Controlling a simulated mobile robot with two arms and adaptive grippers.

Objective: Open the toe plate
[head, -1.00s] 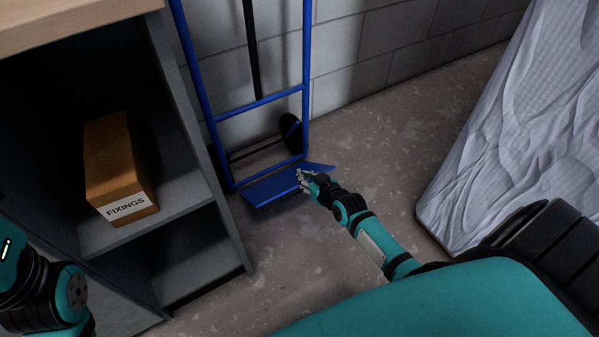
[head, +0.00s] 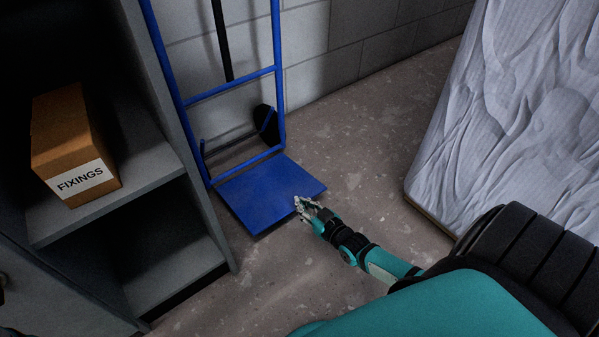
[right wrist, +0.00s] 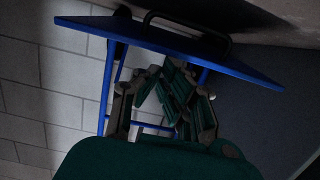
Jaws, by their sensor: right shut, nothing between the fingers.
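The blue toe plate (head: 265,192) is at the foot of a blue hand truck (head: 232,85) that stands upright by the wall. The plate is folded out from the frame, with its broad upper face showing, and lies low over the floor. I cannot tell if it touches the floor. My right gripper (head: 307,207) is shut and empty at the plate's front right edge. In the right wrist view the plate (right wrist: 165,38) crosses behind the fingers (right wrist: 172,85); whether they touch it is unclear. My left gripper is not in view.
A grey shelf unit (head: 185,265) with a box marked FIXINGS (head: 72,140) stands at the left. A plastic-wrapped mattress-like item (head: 500,110) leans at the right. The concrete floor (head: 370,130) between is clear. A block wall (head: 330,80) stands behind.

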